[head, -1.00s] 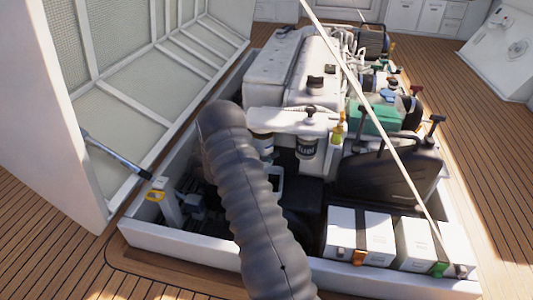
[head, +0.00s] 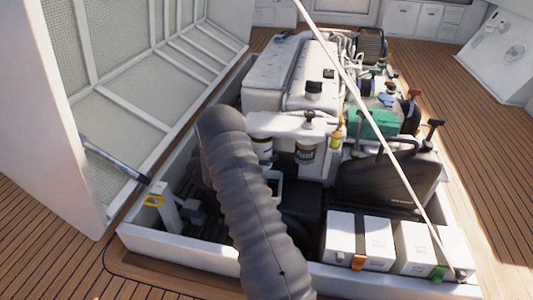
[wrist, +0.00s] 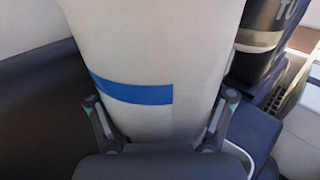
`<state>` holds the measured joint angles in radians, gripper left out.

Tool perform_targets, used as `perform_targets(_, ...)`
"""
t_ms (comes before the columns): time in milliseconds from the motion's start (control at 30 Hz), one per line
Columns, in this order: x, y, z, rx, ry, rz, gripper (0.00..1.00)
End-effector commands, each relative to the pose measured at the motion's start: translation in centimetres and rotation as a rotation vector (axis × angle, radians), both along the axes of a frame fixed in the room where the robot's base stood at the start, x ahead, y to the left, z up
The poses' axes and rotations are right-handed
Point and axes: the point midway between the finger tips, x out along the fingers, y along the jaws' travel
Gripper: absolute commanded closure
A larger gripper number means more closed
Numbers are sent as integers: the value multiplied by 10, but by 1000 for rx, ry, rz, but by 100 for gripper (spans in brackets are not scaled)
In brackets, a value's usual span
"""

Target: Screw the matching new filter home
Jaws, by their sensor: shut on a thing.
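A white filter with a blue band (wrist: 150,45) fills the middle of the wrist view. My gripper (wrist: 161,104) is shut on it, with one finger on each side at about the height of the band. The filter's top end is out of the wrist view, so I cannot tell how it meets its mount. In the head view my grey arm hides the gripper. A dark filter marked "fuel" (head: 306,154) hangs under the white bracket (head: 283,124). Part of this dark filter also shows at the upper right of the wrist view (wrist: 263,38).
The white engine (head: 290,75) stands behind the bracket. A black container (head: 375,183) and white batteries (head: 345,228) fill the right front of the hatch. A pale rod (head: 372,115) crosses the right side. The raised hatch lid (head: 120,110) is at left.

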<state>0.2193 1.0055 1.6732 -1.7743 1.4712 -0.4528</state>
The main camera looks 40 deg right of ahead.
Motion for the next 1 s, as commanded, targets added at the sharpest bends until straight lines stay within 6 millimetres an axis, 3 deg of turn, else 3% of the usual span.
perform_targets(1000, 0, 1, 7, -1, -1, 0, 62)
